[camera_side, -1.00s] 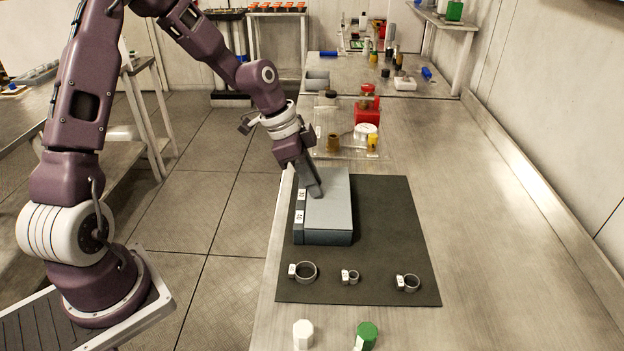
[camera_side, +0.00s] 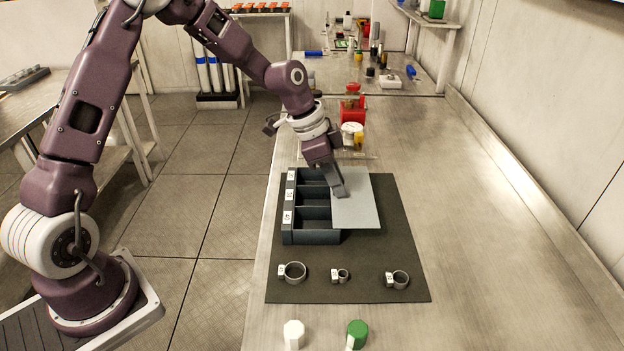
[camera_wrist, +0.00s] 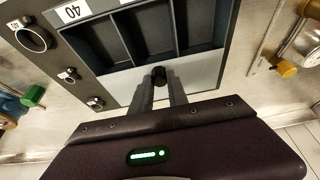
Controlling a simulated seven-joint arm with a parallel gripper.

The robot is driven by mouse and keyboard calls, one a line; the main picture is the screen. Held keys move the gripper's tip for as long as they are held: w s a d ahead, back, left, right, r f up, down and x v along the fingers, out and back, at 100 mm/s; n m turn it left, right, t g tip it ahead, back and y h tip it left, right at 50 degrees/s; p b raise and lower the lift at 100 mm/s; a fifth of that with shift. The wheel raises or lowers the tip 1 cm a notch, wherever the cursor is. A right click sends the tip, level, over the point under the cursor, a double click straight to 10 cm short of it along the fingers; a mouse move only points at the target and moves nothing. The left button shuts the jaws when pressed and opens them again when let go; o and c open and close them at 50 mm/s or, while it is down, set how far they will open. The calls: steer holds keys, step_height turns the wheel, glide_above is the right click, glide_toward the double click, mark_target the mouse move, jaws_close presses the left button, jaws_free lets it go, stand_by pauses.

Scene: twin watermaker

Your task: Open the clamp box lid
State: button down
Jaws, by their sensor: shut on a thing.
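The clamp box (camera_side: 312,238) is a dark grey box on a dark mat, with number labels along its left edge. Its flat light grey lid (camera_side: 362,208) is slid to the right, uncovering empty compartments at the left. The lid still covers the box's right part and overhangs to the right. My gripper (camera_side: 341,193) is at the lid's left part, shut on the lid's small black knob (camera_wrist: 158,75). In the wrist view, the lid (camera_wrist: 203,68) lies beside the open compartments, and the box (camera_wrist: 118,78) shows a "40" label.
Three ring clamps, (camera_side: 294,272), (camera_side: 342,275) and (camera_side: 398,280), lie on the mat (camera_side: 350,255) in front of the box. A white-capped piece (camera_side: 293,334) and a green one (camera_side: 356,334) stand at the front. Red and white items stand behind. The bench at right is clear.

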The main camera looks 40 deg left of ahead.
steer(key=shift+w+d, duration=0.3)
steer(key=shift+w, duration=0.05)
steer(key=c, duration=1.3)
jaws_free()
steer(key=v, duration=0.7)
